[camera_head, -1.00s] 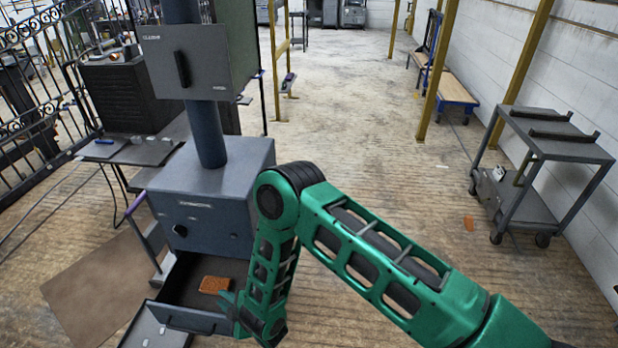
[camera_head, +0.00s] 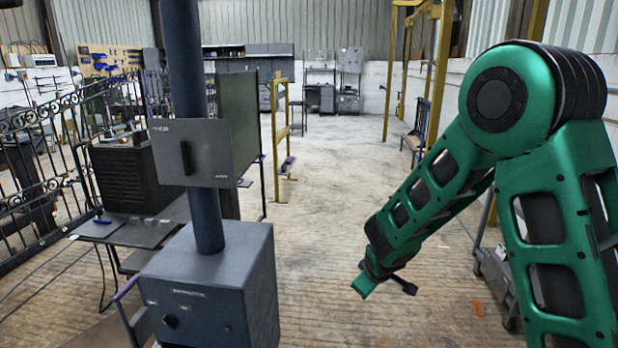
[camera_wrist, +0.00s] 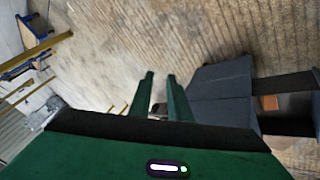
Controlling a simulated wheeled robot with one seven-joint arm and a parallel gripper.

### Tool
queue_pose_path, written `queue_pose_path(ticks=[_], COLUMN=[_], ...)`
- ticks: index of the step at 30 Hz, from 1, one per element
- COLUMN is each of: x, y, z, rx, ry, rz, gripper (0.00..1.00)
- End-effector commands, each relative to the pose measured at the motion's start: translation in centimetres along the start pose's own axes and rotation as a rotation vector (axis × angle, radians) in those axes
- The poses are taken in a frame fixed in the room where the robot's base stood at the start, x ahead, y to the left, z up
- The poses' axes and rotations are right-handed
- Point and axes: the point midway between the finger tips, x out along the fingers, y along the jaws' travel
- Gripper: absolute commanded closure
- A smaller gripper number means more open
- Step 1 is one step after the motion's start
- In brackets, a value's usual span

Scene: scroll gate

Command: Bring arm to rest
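My green arm is raised on the right side of the head view. My gripper (camera_head: 385,288) hangs in the air over the wooden floor, right of the grey box on the post and apart from it. In the wrist view, my gripper's two green fingers (camera_wrist: 161,75) point away with a gap between them. The gripper is open and nothing shows held in it.
The grey box (camera_head: 215,285) stands around a dark post with a grey panel (camera_head: 203,152) above it. An open drawer holding an orange-brown block (camera_wrist: 270,103) shows in the wrist view. A cart (camera_head: 497,280) is partly hidden behind my arm. Mid-floor is clear.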

Motion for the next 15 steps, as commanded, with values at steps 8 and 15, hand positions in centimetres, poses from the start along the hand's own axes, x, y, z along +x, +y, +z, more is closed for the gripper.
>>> queue_pose_path(ticks=[8,15], x=[-9.0,-17.3], y=[8.4,10.7], z=[10.1,19.2], rx=[0.311,0.595], ry=[-0.199,-0.354], rz=[0.022,0.013], gripper=[0.83,0.83])
